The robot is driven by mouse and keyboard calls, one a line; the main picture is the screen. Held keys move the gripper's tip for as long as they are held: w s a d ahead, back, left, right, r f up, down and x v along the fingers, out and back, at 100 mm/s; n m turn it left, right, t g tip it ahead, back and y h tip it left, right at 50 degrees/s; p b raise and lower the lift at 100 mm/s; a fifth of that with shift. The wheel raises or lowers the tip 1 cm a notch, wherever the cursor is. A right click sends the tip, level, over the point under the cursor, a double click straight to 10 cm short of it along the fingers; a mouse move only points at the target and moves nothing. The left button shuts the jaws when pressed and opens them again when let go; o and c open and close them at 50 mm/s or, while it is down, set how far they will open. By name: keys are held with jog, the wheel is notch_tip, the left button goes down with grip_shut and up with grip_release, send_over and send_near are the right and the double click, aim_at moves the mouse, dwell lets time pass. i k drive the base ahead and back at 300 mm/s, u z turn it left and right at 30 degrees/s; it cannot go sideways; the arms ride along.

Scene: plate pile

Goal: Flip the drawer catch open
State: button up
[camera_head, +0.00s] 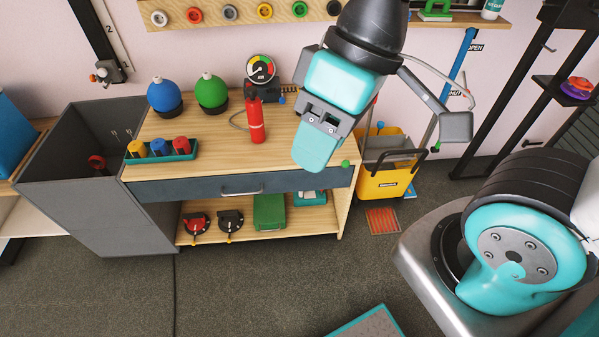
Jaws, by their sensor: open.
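The drawer (165,190) has a long dark blue-grey front under the wooden workbench top and looks shut. A metal bar handle (242,191) is at its middle. A small green knob (345,163) shows at the right end of the bench, near the drawer's corner. I cannot tell whether it is the catch or how it is set. My gripper (318,148), turquoise and grey, hangs over the right part of the bench, open with nothing seen in it. It appears above and left of the green knob, apart from it. It hides part of the bench top.
On the bench (200,130) stand a red extinguisher (256,120), a gauge (261,68), blue (163,92) and green (211,90) domes and a teal rack (162,153). A grey bin (130,222) is at left, a yellow bucket (385,182) at right. Floor in front is mostly clear.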

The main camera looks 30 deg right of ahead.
aim_at(346, 163)
jog(key=u, duration=0.85)
jog(key=k, duration=1.15)
jog(key=z, duration=1.3)
jog(key=i, duration=1.2)
jog(key=u, duration=0.35)
